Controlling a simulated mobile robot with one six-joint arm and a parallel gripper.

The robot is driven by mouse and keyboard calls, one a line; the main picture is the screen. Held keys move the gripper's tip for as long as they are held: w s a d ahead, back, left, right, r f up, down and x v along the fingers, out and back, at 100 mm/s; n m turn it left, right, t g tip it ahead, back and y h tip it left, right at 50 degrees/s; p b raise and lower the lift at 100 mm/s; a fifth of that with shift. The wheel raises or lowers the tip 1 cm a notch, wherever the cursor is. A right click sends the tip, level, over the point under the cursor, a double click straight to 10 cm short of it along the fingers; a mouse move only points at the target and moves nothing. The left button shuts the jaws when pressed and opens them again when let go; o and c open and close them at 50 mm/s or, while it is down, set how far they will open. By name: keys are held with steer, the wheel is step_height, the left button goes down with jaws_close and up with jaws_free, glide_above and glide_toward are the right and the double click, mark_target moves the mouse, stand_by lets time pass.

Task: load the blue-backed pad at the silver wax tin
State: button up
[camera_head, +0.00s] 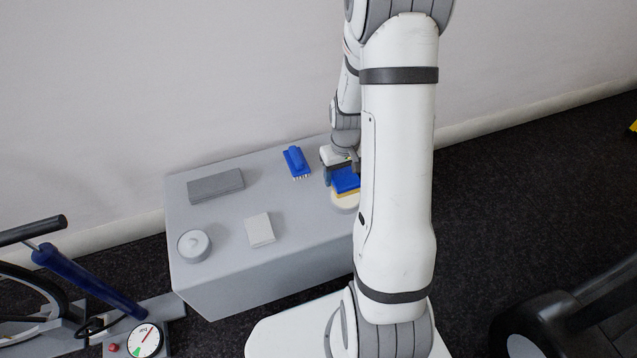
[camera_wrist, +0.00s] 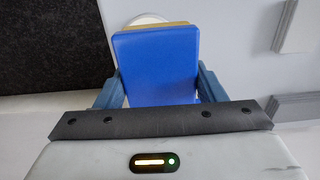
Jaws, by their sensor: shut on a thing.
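The blue-backed pad (camera_head: 345,180) has a yellow layer under its blue back. My gripper (camera_head: 341,171) is shut on it, with a finger on each side of the blue back in the wrist view (camera_wrist: 155,66). Directly below the pad in the head view is a round, pale, cream-topped tin (camera_head: 345,204), seemingly the silver wax tin. Its rim shows past the pad's far edge in the wrist view (camera_wrist: 147,18). The pad hides most of its top, and I cannot tell whether they touch.
The grey bench (camera_head: 230,276) also holds a blue brush (camera_head: 297,162), a grey block (camera_head: 215,184), a pale flat block (camera_head: 259,230) and a round grey lidded container (camera_head: 194,246). A wall (camera_head: 150,90) stands behind. My arm hides the bench's right end.

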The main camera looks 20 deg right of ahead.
steer(key=shift+d+f, duration=0.1)
steer(key=shift+d, duration=0.75)
steer(key=shift+f+b, duration=2.45)
steer(key=shift+f, duration=0.45)
steer(key=shift+s+f+b, duration=0.1)
steer(key=shift+f+b, duration=0.2)
steer(key=shift+f, duration=0.25)
step_height(320, 180, up, 7)
steer(key=p, duration=0.6)
steer(key=shift+r, duration=0.1)
steer(key=shift+a, duration=0.1)
